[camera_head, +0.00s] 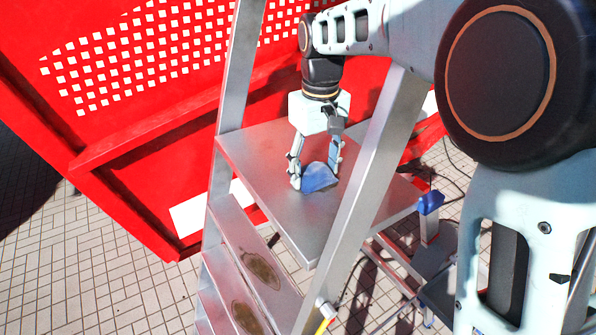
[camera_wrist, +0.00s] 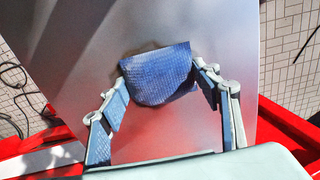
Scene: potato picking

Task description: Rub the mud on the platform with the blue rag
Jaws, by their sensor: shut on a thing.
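The blue rag (camera_head: 320,178) lies on the grey metal platform (camera_head: 258,150) of a ladder. My gripper (camera_head: 316,172) points down over the platform with its two fingers on either side of the rag, shut on it. In the wrist view the bunched rag (camera_wrist: 160,80) sits between the fingertips (camera_wrist: 161,72), against the platform (camera_wrist: 75,40). A thin brownish smear of mud (camera_wrist: 148,47) shows along the rag's upper edge; the rag may hide more of it.
Ladder rails (camera_head: 362,180) rise close beside my arm. Two brown patches (camera_head: 261,268) mark the lower steps. A red perforated panel (camera_head: 130,65) stands behind. The platform around the rag is clear.

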